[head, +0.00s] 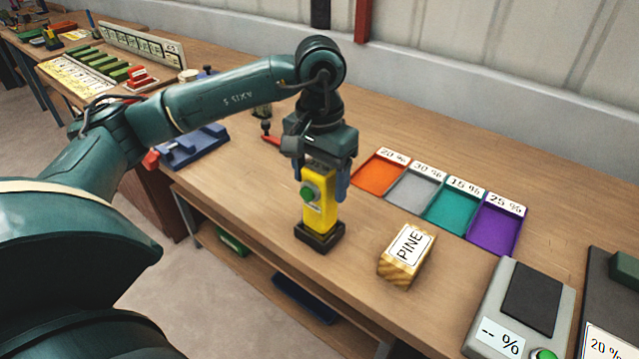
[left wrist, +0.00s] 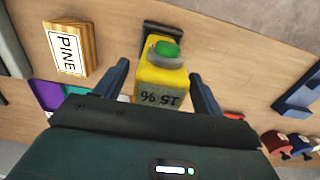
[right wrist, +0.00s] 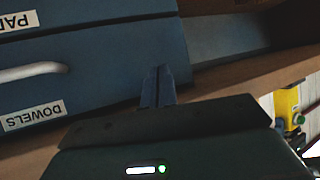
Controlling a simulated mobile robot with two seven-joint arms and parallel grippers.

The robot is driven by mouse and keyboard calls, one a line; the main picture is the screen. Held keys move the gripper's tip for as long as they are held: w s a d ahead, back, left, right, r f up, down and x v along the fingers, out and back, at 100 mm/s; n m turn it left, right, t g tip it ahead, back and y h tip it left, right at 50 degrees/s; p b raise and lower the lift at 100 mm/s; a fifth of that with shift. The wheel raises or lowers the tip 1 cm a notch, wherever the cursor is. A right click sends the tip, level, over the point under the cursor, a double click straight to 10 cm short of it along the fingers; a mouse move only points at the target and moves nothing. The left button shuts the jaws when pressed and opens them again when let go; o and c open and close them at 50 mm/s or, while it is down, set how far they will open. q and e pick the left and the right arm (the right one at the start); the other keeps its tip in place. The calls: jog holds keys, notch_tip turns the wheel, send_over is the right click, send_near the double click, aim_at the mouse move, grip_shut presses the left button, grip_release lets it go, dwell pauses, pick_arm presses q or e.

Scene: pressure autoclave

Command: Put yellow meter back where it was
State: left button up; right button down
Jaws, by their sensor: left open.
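The yellow meter (head: 317,207) stands upright in a dark base (head: 319,238) near the front edge of the bench. It has a green button, and in the left wrist view the meter (left wrist: 161,80) reads 15 %. My left gripper (head: 320,183) is open above it, with its fingers on either side of the meter's upper part; a gap shows beside the fingers in the left wrist view (left wrist: 159,72). My right gripper (right wrist: 159,88) is shut and empty in front of blue drawers, away from the meter, which shows small at right (right wrist: 287,106).
A pine block (head: 406,256) lies right of the meter. Orange (head: 372,187), grey, teal and purple (head: 495,238) labelled trays sit behind it. A grey device (head: 490,312) showing "-- %" is at the right. A blue holder (head: 192,148) stands to the left. Blue drawers (right wrist: 100,70) are near my right gripper.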

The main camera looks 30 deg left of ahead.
pick_arm(q)
notch_tip(320, 180, up, 9)
jog(key=shift+r, duration=0.6)
